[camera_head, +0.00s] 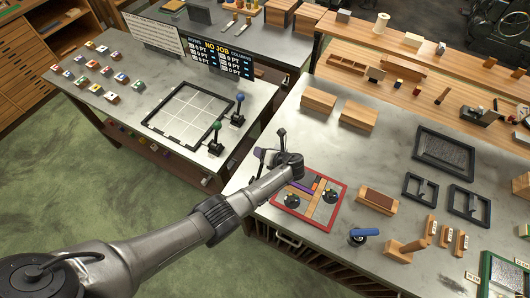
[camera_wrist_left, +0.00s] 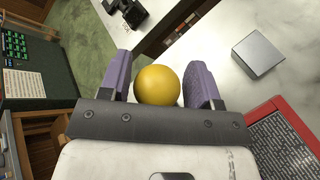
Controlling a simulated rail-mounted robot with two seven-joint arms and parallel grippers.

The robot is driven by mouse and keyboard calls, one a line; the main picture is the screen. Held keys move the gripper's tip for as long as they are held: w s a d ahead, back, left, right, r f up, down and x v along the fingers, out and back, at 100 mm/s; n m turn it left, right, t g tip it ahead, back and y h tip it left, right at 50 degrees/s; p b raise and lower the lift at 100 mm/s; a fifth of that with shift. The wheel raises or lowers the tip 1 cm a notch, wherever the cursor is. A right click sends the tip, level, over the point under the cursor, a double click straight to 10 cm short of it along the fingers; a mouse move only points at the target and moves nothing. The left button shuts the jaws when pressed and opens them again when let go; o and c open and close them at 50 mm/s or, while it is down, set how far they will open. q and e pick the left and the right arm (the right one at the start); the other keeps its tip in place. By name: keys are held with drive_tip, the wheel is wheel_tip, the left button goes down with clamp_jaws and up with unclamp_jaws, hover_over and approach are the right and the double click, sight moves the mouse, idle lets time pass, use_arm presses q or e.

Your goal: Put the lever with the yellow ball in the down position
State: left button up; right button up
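The yellow ball (camera_wrist_left: 157,85) of the lever shows in the left wrist view, between the two purple fingers of my left gripper (camera_wrist_left: 158,80). The lever's shaft is hidden there. In the head view my left gripper (camera_head: 272,152) is at the near left edge of the right-hand table, and I cannot make out the yellow ball. My right gripper is in neither view.
Levers with a blue ball (camera_head: 240,97) and a green ball (camera_head: 217,126) stand at the left table's right edge. A red-framed board (camera_head: 337,207) lies just right of my left gripper. Wooden blocks (camera_head: 319,100) and dark frames (camera_head: 444,150) occupy the right-hand table.

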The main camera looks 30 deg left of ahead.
use_arm(q)
drive_tip(key=shift+o, duration=1)
drive_tip(key=shift+r, duration=0.1)
drive_tip(key=shift+d+r, duration=0.1)
drive_tip(key=shift+d, duration=0.1)
drive_tip(key=v, duration=1.3)
drive_tip(key=shift+d, duration=0.2)
drive_tip(key=shift+s, duration=0.1)
